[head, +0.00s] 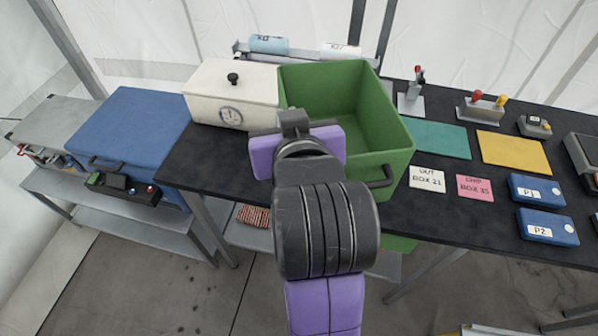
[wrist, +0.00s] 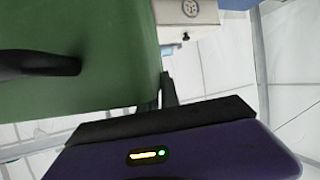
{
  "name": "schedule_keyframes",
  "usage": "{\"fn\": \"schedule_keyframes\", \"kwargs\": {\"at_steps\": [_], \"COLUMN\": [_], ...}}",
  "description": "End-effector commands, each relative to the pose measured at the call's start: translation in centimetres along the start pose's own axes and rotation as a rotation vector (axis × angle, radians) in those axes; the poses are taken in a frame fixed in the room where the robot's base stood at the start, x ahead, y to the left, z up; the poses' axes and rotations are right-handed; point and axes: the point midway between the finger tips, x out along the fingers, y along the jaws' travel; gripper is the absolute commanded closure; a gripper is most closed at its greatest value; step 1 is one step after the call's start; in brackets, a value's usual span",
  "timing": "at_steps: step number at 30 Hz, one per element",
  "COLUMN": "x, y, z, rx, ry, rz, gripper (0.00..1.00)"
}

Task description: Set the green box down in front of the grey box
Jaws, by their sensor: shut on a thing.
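The green box (head: 395,160) is deep and open-topped, with a dark handle on its near side. It is in the middle of the head view, at the black table; whether it touches the top is unclear. My gripper (head: 294,118) is at its left near side, shut on its wall. In the wrist view, the green wall (wrist: 100,85) fills the left, with a dark finger (wrist: 168,90) at its edge.
A blue box (head: 135,125) and a white box with a dial (head: 215,90) are left of the green box. Mats, cards, blue cases (head: 545,225) and stampers (head: 480,107) cover the table's right side. A dark bare patch (head: 205,160) lies before the white box.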

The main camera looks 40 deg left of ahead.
Motion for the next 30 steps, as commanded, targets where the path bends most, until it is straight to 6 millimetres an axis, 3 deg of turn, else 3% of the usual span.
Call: {"fn": "schedule_keyframes", "kwargs": {"at_steps": [13,22,30], "x": [3.5,4.4,5.7], "y": [-0.4,-0.5,-0.6], "z": [8.5,10.6,13.6], "rx": [-0.002,-0.002,-0.002], "ry": [0.003,0.007,0.006], "rz": [0.001,0.001,0.001], "gripper": [1.00,1.00,1.00]}}
